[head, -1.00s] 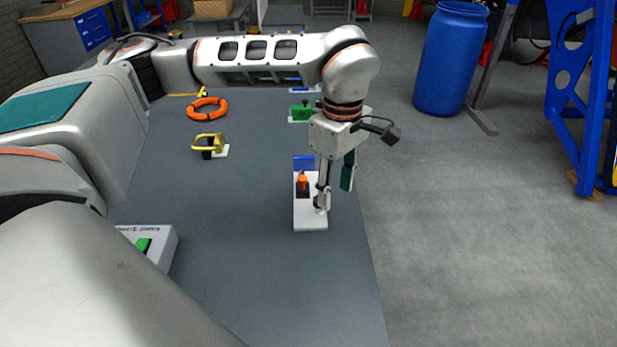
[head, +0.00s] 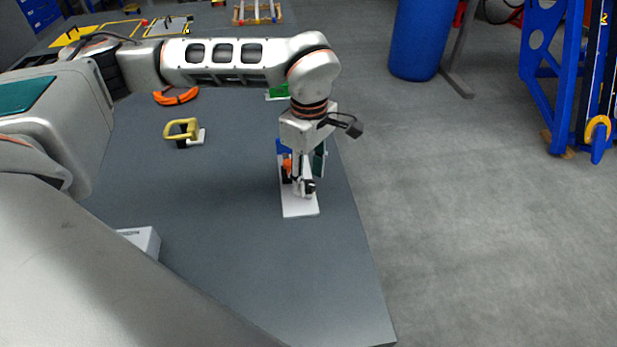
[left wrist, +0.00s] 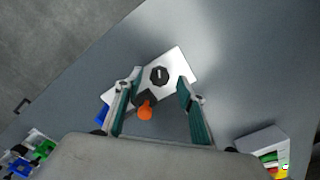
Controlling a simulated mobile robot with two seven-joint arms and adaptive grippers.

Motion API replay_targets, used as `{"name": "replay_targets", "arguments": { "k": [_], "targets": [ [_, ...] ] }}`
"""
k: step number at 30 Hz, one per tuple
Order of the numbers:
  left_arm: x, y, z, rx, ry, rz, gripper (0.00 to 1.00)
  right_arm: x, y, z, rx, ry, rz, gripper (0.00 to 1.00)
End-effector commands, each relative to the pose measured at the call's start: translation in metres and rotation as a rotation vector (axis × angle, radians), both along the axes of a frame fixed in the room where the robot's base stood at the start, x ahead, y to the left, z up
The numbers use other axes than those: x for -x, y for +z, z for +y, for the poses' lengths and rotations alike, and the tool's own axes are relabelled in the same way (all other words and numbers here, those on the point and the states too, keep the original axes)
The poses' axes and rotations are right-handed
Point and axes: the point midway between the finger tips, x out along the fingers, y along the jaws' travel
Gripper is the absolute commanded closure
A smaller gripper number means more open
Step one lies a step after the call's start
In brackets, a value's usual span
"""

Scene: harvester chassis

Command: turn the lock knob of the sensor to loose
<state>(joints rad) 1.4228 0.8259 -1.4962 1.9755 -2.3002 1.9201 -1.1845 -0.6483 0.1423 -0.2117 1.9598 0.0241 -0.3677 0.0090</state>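A black round knob with a white line (left wrist: 160,75) sits on a white plate (left wrist: 178,62) in the left wrist view. The plate (head: 299,208) also shows in the head view, with the knob hidden behind my fingers. An orange-topped dark part (left wrist: 146,110) stands on the same plate. My left gripper (head: 304,188) points down over the plate. In the left wrist view the two teal-padded fingers (left wrist: 160,79) are apart, one on each side of the knob, with a gap to it visible. I cannot tell the fingertips' height. My right gripper is not in view.
The grey tabletop (head: 220,240) is mostly clear around the plate, and its right edge is close by. A yellow handle (head: 182,128), an orange ring (head: 176,97) and a green part (head: 277,92) lie farther back. A white box (head: 143,240) is at left.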

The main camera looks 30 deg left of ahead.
Motion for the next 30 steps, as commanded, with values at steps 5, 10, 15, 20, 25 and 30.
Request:
{"name": "replay_targets", "arguments": {
  "k": [5,10,15,20,25,30],
  "targets": [
    [0.0000,-0.0117,-0.0001,0.000,0.000,0.000,0.61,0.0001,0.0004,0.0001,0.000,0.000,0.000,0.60],
    [-0.0003,-0.0129,-0.0001,0.000,0.000,-0.001,0.61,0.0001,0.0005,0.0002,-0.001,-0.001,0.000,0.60],
    [-0.0002,-0.0128,-0.0001,0.000,-0.001,-0.001,0.79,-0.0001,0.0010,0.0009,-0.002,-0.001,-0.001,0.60],
    [-0.0002,-0.0127,-0.0002,0.000,-0.001,-0.001,0.99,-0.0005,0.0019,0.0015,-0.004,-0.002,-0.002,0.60],
    [-0.0002,-0.0127,-0.0002,0.000,0.006,-0.001,0.99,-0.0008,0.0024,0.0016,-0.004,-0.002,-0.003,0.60],
    [-0.0002,-0.0128,-0.0002,0.000,0.049,-0.001,0.99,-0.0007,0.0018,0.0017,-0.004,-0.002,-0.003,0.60]
  ]
}}
